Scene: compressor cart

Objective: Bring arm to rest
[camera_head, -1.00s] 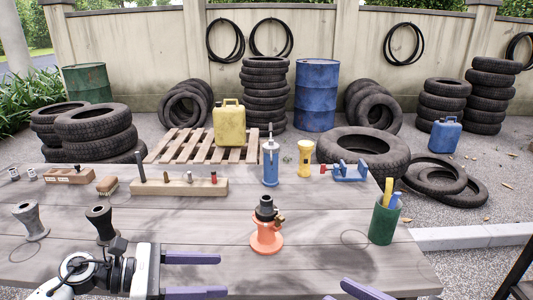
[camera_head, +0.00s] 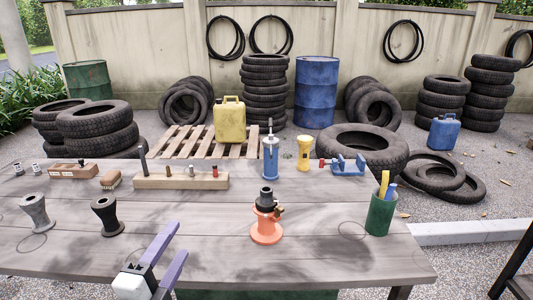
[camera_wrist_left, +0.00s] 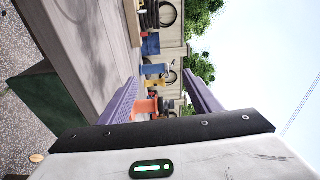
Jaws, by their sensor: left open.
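My left gripper (camera_head: 167,254) is at the bottom of the head view, over the front edge of the wooden table (camera_head: 330,258). Its two purple fingers are apart with nothing between them, and they also show in the left wrist view (camera_wrist_left: 168,92). It is clear of the orange and black fitting (camera_head: 266,222), which stands upright on the table to its right. My right gripper does not show in the head view now.
Two spool-shaped stands, one grey (camera_head: 37,213) and one black (camera_head: 106,215), stand at the left. The front right is bare.

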